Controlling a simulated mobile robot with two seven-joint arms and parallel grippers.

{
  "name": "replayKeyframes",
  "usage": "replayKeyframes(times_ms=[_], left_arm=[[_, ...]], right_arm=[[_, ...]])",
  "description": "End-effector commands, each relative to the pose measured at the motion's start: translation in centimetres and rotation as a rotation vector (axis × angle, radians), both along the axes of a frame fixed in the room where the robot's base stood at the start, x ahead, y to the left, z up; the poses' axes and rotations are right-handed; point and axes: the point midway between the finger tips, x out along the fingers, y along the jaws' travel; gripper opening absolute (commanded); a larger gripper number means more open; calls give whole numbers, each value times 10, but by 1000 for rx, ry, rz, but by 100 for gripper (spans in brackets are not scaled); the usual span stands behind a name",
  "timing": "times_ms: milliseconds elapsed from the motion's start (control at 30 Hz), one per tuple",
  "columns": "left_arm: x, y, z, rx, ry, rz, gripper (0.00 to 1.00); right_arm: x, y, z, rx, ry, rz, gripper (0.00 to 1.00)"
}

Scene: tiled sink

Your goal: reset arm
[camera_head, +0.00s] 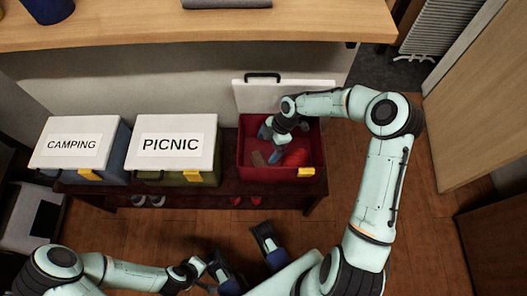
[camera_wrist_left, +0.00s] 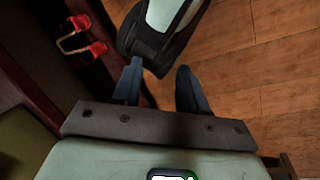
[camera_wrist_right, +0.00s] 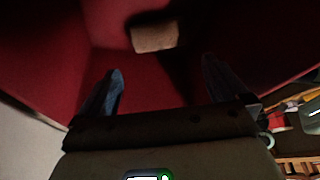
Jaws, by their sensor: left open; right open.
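My right arm reaches over an open red box (camera_head: 250,172) on the low bench. My right gripper (camera_head: 268,133) points down inside it, with its fingers partly hidden. In the right wrist view, the right gripper (camera_wrist_right: 163,72) is open and nothing shows between its fingers. A tan block (camera_wrist_right: 155,37) lies beyond the fingertips in the red box. My left gripper (camera_head: 222,268) is low at the front of the head view. In the left wrist view, the left gripper (camera_wrist_left: 159,70) is open, with a dark and pale part of my body beyond its fingertips.
The red box's white lid (camera_head: 315,96) stands raised behind it. White-lidded CAMPING (camera_head: 80,160) and PICNIC (camera_head: 172,160) boxes stand left on the bench (camera_head: 222,195). Red shoes (camera_wrist_left: 80,38) sit below. A wooden counter (camera_head: 215,30) spans the back. Floor is clear at right.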

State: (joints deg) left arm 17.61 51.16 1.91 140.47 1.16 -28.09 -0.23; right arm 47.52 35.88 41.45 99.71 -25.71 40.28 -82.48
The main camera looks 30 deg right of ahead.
Motion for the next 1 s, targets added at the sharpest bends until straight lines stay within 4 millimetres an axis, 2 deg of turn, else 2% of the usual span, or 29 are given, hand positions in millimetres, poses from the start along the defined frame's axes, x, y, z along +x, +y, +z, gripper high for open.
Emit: replayKeyframes(times_ms=[33, 200, 800, 900, 1000], left_arm=[[-3, -2, 4, -5, 8, -4, 43], [-9, -4, 7, -11, 24, -10, 43], [-10, -4, 8, -12, 26, -9, 43], [-10, -5, 15, -12, 35, -2, 43], [-13, -6, 33, -14, 60, 20, 43]], right_arm=[[0, -3, 8, -2, -2, -1, 100], [-1, -8, 18, 0, 0, -1, 100], [-2, -8, 19, -1, 1, -1, 100], [-5, -11, 24, -15, 12, -24, 100], [-15, -22, 36, -56, 41, -97, 100]])
